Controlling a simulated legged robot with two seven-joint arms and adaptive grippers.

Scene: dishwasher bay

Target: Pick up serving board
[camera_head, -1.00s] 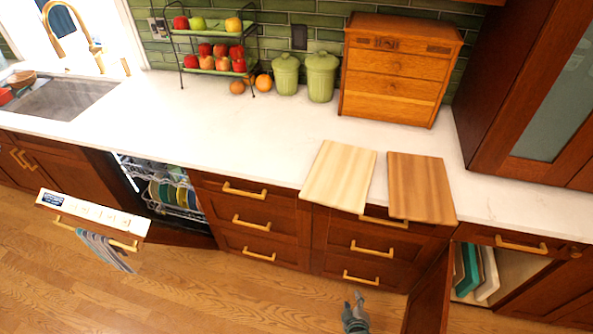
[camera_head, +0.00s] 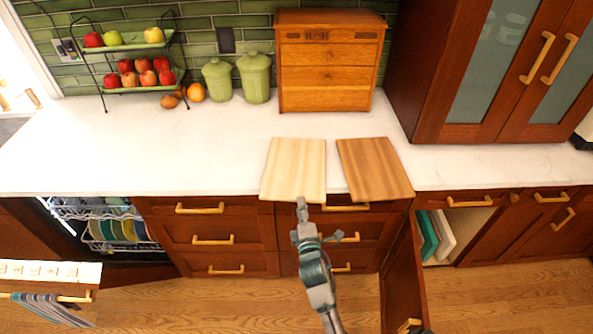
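Two wooden boards lie side by side at the counter's front edge in the head view, both slightly overhanging it. The left one is a pale board (camera_head: 295,168); the right one is a darker brown board (camera_head: 374,169). I cannot tell from the picture which one is the serving board. My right gripper (camera_head: 301,203) is raised from below at the front edge of the pale board, its fingertips close to that edge. Whether it touches the board, and whether its fingers are apart, is not clear. My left gripper is not in view.
The white counter (camera_head: 200,150) is clear left of the boards. A wooden drawer chest (camera_head: 330,62), green canisters (camera_head: 254,78) and a fruit rack (camera_head: 128,45) stand behind. The dishwasher door (camera_head: 50,272) is open at left. A cabinet door (camera_head: 402,280) stands open at right, beside upright boards (camera_head: 443,235).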

